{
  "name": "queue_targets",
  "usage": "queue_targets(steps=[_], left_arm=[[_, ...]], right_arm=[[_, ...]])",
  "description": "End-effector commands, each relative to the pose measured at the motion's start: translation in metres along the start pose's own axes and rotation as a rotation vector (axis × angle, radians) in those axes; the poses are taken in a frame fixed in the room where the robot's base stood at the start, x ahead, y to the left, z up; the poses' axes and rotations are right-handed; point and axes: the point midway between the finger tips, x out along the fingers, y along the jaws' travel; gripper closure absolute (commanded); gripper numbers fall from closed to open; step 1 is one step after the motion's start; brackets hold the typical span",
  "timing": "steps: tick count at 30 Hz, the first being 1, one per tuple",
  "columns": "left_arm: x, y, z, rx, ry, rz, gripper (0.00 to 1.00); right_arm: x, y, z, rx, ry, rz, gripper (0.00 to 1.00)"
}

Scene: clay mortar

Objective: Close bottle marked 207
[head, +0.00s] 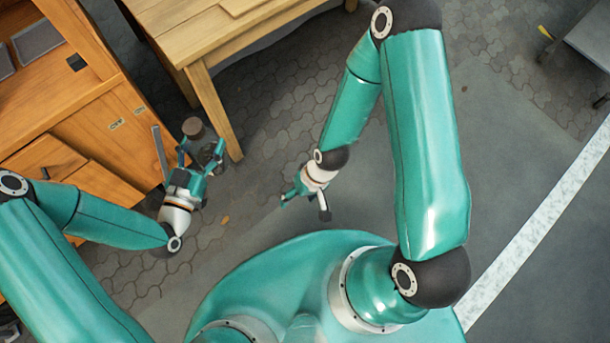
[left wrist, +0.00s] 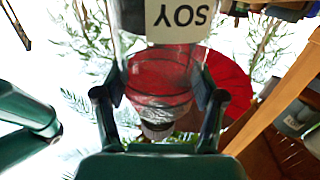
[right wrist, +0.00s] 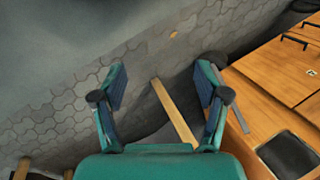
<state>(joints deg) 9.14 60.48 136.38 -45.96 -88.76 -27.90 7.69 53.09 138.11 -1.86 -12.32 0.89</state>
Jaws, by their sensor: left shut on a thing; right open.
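My left gripper (head: 194,160) is shut on a clear bottle (left wrist: 158,85), its fingers on either side of it. The bottle's white label reads "SOY" upside down in the left wrist view; I see no 207 on it. A greyish end piece (left wrist: 157,130) shows between the fingers, and I cannot tell whether it is a cap. In the head view the bottle (head: 207,148) is small, with a dark round piece (head: 192,127) beside it. My right gripper (head: 307,192) is open and empty, to the right of the bottle; its spread fingers show in the right wrist view (right wrist: 157,85).
A wooden cabinet (head: 105,130) stands at the left, close to my left gripper, with a grey bar (head: 160,150) along it. A wooden table (head: 205,35) is behind, its leg (head: 213,110) near the bottle. Paved floor (head: 280,125) lies clear between the grippers. A red thing (left wrist: 228,85) is behind the bottle.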

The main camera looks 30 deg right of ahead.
Motion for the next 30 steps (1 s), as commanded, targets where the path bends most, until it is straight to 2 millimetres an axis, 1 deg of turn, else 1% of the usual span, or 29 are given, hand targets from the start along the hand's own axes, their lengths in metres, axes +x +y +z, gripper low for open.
queue_targets(steps=[1,3,6,16,19,20,23,26,27,30], left_arm=[[0.0,0.0,-0.001,0.001,0.002,0.0,1.0],[0.0,0.0,-0.001,0.0,0.002,0.0,1.0],[0.0,0.0,-0.001,0.0,0.002,0.0,1.0],[0.0,0.0,-0.001,0.001,0.003,-0.001,1.0],[0.0,-0.007,-0.003,-0.001,0.002,-0.028,1.0],[0.0,-0.012,-0.003,-0.002,0.0,-0.048,1.0],[-0.004,-0.038,-0.009,-0.008,-0.003,-0.158,1.0],[-0.014,-0.074,-0.016,-0.013,-0.006,-0.317,1.0],[-0.019,-0.088,-0.02,-0.014,-0.005,-0.383,1.0],[-0.036,-0.119,-0.029,-0.009,-0.002,-0.533,1.0]], right_arm=[[0.0,0.005,0.009,0.021,0.007,0.001,0.26],[0.001,0.009,0.015,0.04,0.02,0.004,0.26],[0.001,0.011,0.02,0.052,0.033,0.006,0.26],[0.001,0.011,0.02,0.054,0.037,0.007,0.26],[0.001,0.011,0.02,0.054,0.037,0.007,0.26],[0.001,0.011,0.02,0.054,0.037,0.007,0.26],[0.001,0.011,0.02,0.054,0.037,0.007,0.26],[0.001,0.011,0.02,0.054,0.037,0.007,0.26],[0.001,0.011,0.02,0.053,0.037,0.007,0.26],[0.001,0.011,0.02,0.054,0.037,0.007,0.26]])
